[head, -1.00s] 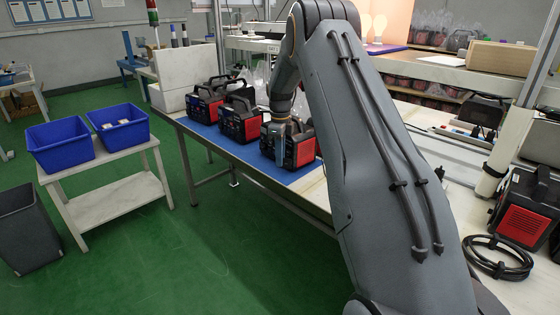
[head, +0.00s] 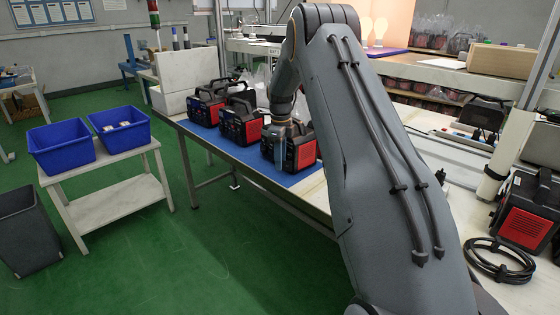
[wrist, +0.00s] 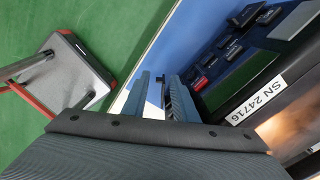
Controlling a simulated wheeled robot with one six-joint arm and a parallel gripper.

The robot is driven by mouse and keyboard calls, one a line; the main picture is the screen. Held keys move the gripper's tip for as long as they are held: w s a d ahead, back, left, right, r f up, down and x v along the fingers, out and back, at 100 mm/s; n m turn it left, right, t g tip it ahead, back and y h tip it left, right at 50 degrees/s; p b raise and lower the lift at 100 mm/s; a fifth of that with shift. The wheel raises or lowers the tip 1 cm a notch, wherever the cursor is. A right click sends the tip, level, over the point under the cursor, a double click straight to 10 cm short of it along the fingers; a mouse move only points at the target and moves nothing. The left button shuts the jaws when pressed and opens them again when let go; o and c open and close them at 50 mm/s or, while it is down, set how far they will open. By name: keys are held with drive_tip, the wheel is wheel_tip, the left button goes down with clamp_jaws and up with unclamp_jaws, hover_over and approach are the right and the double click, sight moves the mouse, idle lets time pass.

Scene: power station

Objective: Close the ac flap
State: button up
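My gripper (wrist: 160,95) is open in the wrist view, its two blue-grey fingers apart. A small dark piece (wrist: 162,84) shows in the gap near the fingertips. It may be the AC flap, but I cannot tell for sure or whether the fingers touch it. The nearest black and red power station (head: 304,153) stands on the blue mat. Its front panel (wrist: 232,65), with small buttons, a screen and an "SN 24716" label, lies just right of my fingers in the wrist view. In the head view my gripper (head: 272,143) is at this station's front left, partly hiding it.
Two more power stations (head: 240,121) stand farther along the blue mat (head: 222,144). A white side table (head: 115,205) with two blue bins (head: 61,146) stands at left, beside a grey bin (head: 28,230). The green floor (head: 215,260) between is clear.

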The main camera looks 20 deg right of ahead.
drive_tip(key=shift+d, duration=0.2)
